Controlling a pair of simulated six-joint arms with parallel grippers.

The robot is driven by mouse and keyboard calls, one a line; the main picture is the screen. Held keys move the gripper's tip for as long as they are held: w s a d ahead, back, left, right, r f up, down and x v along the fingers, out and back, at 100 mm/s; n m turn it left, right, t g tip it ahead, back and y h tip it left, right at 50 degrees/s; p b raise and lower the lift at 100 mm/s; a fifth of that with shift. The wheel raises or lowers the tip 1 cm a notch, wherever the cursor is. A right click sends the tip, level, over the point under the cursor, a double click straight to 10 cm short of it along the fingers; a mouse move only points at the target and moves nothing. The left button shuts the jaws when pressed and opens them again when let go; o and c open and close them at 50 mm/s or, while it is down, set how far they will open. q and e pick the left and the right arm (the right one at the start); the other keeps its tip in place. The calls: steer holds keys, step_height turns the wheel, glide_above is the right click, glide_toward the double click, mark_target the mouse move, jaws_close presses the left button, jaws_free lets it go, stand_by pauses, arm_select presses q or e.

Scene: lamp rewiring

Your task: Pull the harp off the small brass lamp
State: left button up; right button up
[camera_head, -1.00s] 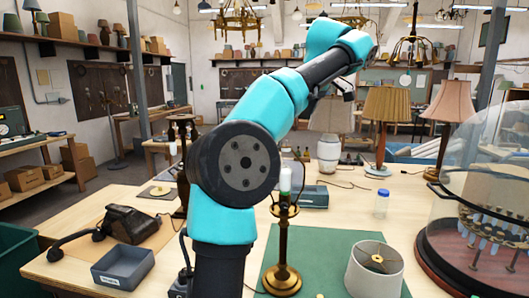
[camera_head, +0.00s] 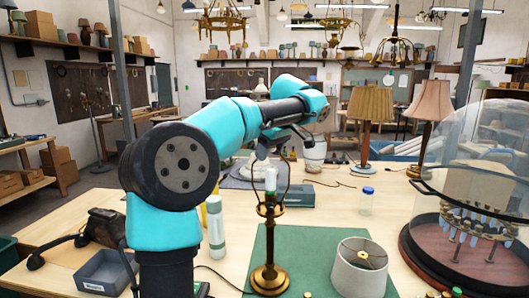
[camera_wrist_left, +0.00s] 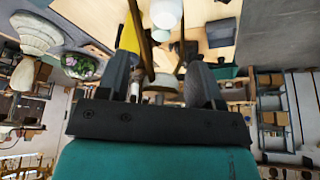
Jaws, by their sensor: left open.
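The small brass lamp (camera_head: 269,245) stands upright on the green mat (camera_head: 310,248). Its pale socket sleeve (camera_head: 270,180) rises at the top, with the thin dark harp (camera_head: 288,182) around it; the harp's top is hard to make out against my gripper. My left gripper (camera_head: 266,148) is just above the socket in the head view, pointing down. In the left wrist view its fingers (camera_wrist_left: 160,85) are apart, with brown bars showing between and beyond them. I cannot tell whether the fingers touch the harp. My right gripper is not in view.
A drum shade (camera_head: 361,270) stands right of the lamp. A glass dome (camera_head: 480,190) is at the far right. A grey bin (camera_head: 104,272), a dark telephone (camera_head: 105,228) and a pale bottle (camera_head: 216,230) are at left. A blue-capped jar (camera_head: 367,200) stands behind the mat.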

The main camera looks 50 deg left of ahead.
arm_select(q)
steer(key=shift+a+f, duration=0.1)
steer(key=shift+f, duration=0.1)
steer(key=c, duration=1)
steer(key=shift+r, duration=1.15)
